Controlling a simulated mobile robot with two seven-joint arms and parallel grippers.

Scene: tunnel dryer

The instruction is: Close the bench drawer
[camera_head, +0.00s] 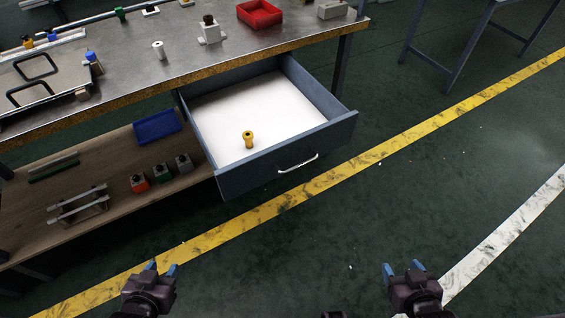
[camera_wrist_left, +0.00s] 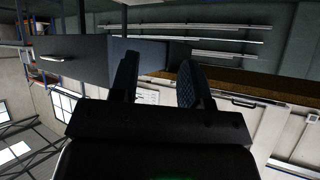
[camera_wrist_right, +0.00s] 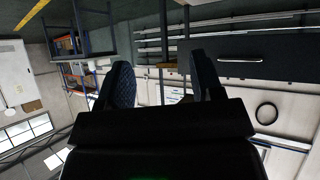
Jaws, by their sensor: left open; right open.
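The bench drawer (camera_head: 290,157) is pulled well out from under the bench top in the head view. It is grey-blue with a white inside and a pale bar handle (camera_head: 298,164) on its front. A yellow spool-like part (camera_head: 248,140) stands inside it. The drawer front also shows in the left wrist view (camera_wrist_left: 80,62) and in the right wrist view (camera_wrist_right: 245,58). My left gripper (camera_head: 161,268) is open and empty, in front of the drawer and to its left. My right gripper (camera_head: 403,270) is open and empty, in front and to the right. Neither touches the drawer.
The metal bench top (camera_head: 140,60) holds a red bin (camera_head: 260,14) and several small parts. The lower shelf (camera_head: 110,205) carries a blue tray (camera_head: 157,126) and small blocks. Another table (camera_head: 470,30) stands at the back right. The floor before the drawer is clear.

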